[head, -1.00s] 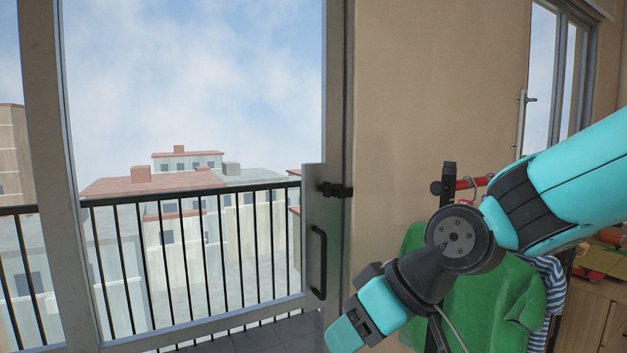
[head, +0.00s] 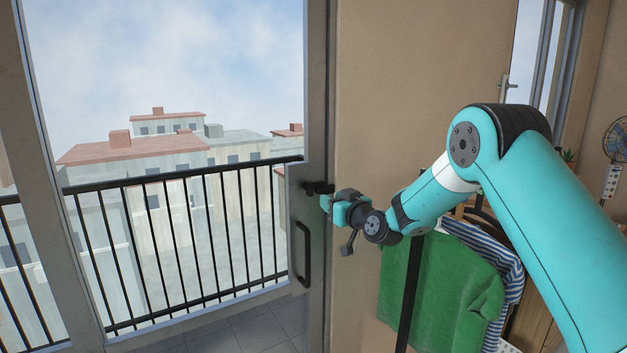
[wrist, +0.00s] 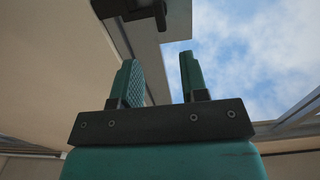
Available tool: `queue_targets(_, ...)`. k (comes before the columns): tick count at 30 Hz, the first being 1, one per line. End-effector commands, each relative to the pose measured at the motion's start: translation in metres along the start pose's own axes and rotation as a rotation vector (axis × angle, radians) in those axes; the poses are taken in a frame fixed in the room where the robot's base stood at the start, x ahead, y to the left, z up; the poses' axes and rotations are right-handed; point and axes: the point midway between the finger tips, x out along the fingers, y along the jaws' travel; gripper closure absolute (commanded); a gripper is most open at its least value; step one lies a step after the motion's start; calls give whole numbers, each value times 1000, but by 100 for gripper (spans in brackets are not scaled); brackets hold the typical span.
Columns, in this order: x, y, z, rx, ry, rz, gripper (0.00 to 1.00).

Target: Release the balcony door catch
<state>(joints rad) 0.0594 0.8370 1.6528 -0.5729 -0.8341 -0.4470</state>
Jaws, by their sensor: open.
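The balcony door catch (head: 318,187) is a small black fitting on the door's right edge, above the black pull handle (head: 303,254). The catch also shows at the top of the wrist view (wrist: 128,8). My gripper (head: 334,203) is just right of and slightly below the catch in the head view. In the wrist view my gripper (wrist: 160,82) is open and empty, its two teal fingers apart, with the catch beyond the fingertips and toward the left one. The head view does not show clearly whether they touch. The balcony door (head: 165,325) appears closed in its frame.
A green garment (head: 440,285) and a striped one (head: 490,255) hang to the right, below my arm. A window with a handle (head: 506,88) and a fan (head: 615,140) are farther right. Bare wall lies between door and garments.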

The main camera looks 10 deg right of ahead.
Motion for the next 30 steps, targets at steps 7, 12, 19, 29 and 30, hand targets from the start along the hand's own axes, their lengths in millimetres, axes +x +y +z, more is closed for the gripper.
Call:
queue_targets(7,49,-2,-4,1,0,-2,60)
queue_targets(12,76,-2,-3,0,1,-2,60)
queue_targets(19,97,-1,-1,2,0,-2,60)
queue_targets(29,103,-1,0,1,-1,0,60)
queue_targets(30,103,-1,0,1,-1,0,60)
